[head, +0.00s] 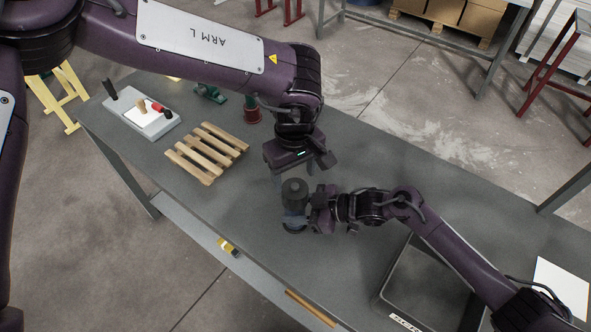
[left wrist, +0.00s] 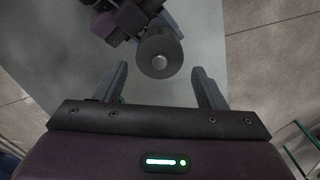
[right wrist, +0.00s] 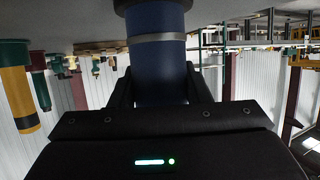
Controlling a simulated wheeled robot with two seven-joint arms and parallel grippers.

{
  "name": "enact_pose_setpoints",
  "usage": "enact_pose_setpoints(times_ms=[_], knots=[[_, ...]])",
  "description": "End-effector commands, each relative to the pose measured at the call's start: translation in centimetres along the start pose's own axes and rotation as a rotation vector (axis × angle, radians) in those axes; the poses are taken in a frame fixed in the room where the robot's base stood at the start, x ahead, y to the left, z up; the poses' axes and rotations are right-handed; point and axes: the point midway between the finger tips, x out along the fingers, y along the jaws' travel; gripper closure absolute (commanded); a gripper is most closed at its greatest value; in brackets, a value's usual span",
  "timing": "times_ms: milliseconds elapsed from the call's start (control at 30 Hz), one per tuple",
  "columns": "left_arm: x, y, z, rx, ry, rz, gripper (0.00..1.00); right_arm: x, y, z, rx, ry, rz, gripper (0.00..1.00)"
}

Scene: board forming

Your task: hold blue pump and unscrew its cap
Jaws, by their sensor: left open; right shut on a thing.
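The blue pump (head: 295,222) stands on the grey table in the head view, with a dark grey cap (head: 294,192) on top. My right gripper (head: 308,217) is shut on the pump's body from the right side. In the right wrist view the blue body (right wrist: 160,75) with a grey band sits between the fingers. My left gripper (head: 293,178) is above and just behind the cap, fingers pointing down. In the left wrist view its fingers (left wrist: 165,85) are spread apart and empty, and the round cap (left wrist: 159,53) with a pale centre lies just beyond them.
A wooden pallet (head: 207,153), a white tray with small parts (head: 143,120) and a red and green object (head: 252,110) stand at the table's left. A black bin (head: 430,285) is at the right front.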

Motion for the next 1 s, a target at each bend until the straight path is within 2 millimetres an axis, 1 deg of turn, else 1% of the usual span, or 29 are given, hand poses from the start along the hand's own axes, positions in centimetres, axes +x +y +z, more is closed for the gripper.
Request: enact_pose_setpoints(times_ms=[200,400,567,833,867,1000], knots=[[3.4,0.0,0.1,0.000,-0.002,-0.002,0.35,0.0,-0.1,0.0,0.000,0.001,-0.001,1.00],[6.1,0.0,0.1,-0.002,-0.001,-0.001,0.35,0.0,0.0,0.0,0.000,0.001,-0.001,1.00],[7.1,0.0,0.1,-0.002,0.000,0.000,0.35,0.0,0.0,-0.1,0.000,0.001,-0.001,1.00],[7.3,0.0,0.0,-0.002,0.001,0.001,0.35,0.0,0.0,0.0,0.000,0.001,-0.001,1.00],[7.3,0.0,0.0,-0.002,0.001,0.000,0.37,0.0,0.0,0.0,0.000,0.001,-0.001,1.00],[7.3,0.0,0.0,-0.003,0.000,0.000,0.55,0.0,0.0,-0.1,0.000,0.001,-0.001,1.00]])
